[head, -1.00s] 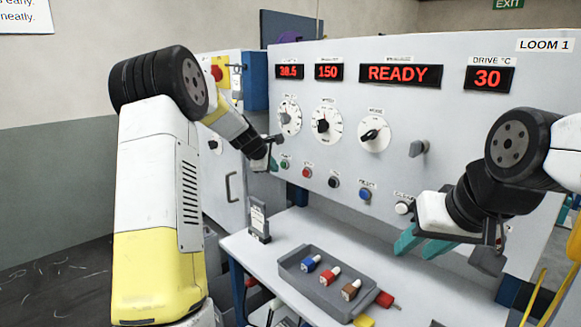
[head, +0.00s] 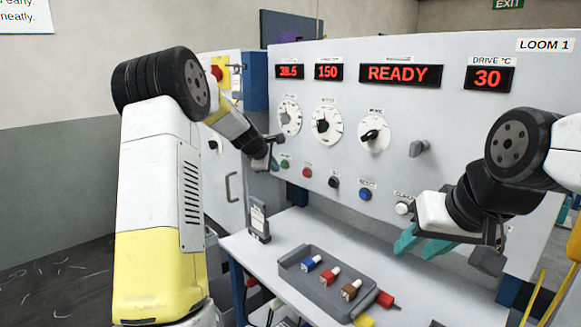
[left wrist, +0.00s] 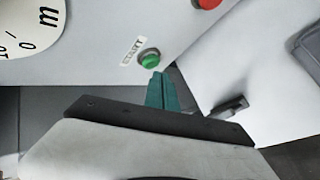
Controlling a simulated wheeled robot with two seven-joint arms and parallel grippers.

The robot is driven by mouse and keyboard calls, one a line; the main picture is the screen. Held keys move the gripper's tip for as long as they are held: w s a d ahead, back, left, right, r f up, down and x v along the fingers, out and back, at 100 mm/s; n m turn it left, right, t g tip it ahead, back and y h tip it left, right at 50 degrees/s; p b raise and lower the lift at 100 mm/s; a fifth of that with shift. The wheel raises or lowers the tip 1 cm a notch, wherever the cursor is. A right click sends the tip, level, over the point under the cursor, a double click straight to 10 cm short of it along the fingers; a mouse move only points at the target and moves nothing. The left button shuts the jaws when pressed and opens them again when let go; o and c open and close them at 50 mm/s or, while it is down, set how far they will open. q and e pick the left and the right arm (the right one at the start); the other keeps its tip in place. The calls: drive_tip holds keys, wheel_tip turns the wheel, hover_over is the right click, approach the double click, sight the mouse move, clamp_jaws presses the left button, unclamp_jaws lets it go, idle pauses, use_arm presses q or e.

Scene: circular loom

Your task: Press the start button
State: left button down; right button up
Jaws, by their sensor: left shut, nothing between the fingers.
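The green start button (head: 285,164) is on the lower left of the loom's white panel. It also shows in the left wrist view (left wrist: 150,58), beside a small label. My left gripper (head: 273,163) is shut and empty, its teal fingertips just left of the button in the head view. In the left wrist view the closed fingertips (left wrist: 160,76) lie just below the button; I cannot tell whether they touch it. My right gripper (head: 421,243) is open and empty, in front of the panel's lower right.
A red button (head: 307,173), a black one (head: 334,182) and a blue one (head: 365,194) continue the row. The display (head: 401,75) reads READY. A grey tray (head: 292,277) with coloured pieces sits on the white table below.

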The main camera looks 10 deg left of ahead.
use_arm(q)
drive_tip(key=shift+w+d, duration=0.15)
drive_tip(key=shift+w, duration=0.05)
drive_tip(key=shift+w+d, duration=0.25)
drive_tip(key=shift+w, duration=0.15)
idle(0.7)
idle(0.4)
drive_tip(key=shift+s+a, duration=0.45)
drive_tip(key=shift+s, duration=0.3)
